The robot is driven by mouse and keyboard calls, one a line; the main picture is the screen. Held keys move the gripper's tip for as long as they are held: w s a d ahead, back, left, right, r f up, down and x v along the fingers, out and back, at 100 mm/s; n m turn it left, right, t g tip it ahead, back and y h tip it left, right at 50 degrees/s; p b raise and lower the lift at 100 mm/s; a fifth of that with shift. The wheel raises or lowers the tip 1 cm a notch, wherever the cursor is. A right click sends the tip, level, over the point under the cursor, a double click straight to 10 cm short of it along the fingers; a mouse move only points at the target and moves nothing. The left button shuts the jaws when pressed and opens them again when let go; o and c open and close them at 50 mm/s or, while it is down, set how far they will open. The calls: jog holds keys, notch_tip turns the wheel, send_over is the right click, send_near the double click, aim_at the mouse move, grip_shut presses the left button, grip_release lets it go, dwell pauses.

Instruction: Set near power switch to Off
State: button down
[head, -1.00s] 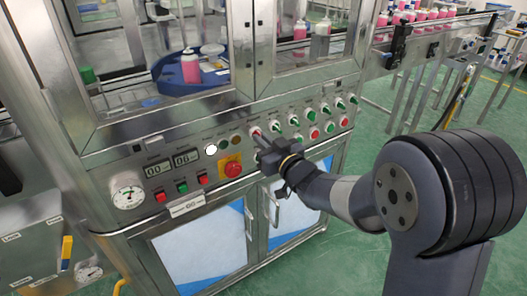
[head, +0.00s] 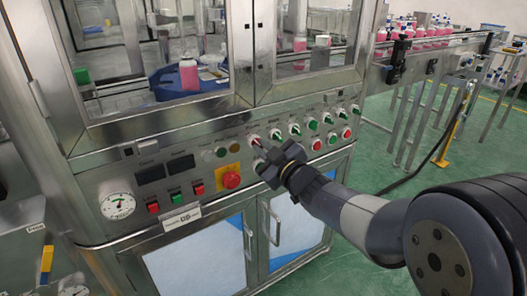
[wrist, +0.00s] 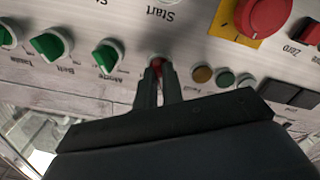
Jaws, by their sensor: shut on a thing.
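The near power switch, a red-faced rotary knob (head: 255,141), sits on the sloped steel control panel (head: 128,178), left of a row of green knobs. My gripper (head: 259,148) reaches it from the right and below. In the wrist view my gripper's two fingers (wrist: 158,80) are closed around the red knob (wrist: 157,63). The fingers cover most of it, so its exact angle is hard to read. The two small displays (head: 166,169) are dark, and the indicator lamp (head: 221,155) at their right looks unlit.
A red emergency stop on a yellow plate (head: 231,177) is just left of my gripper. Green selector knobs (head: 275,134) and round push buttons (head: 316,145) lie close on the right. Cabinet doors with handles (head: 272,222) are below.

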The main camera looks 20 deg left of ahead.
dwell(0.3)
jog(key=c, duration=1.5)
grip_release()
jog(key=shift+c, duration=0.2)
jog(key=p+v, duration=0.1)
jog(key=v, duration=0.9)
jog(key=shift+s+d, duration=0.25)
jog(key=shift+s, duration=0.05)
jog(key=x, duration=1)
jog(key=shift+w+a+b, duration=0.25)
jog(key=shift+w+b, duration=0.1)
jog(key=shift+b, duration=0.05)
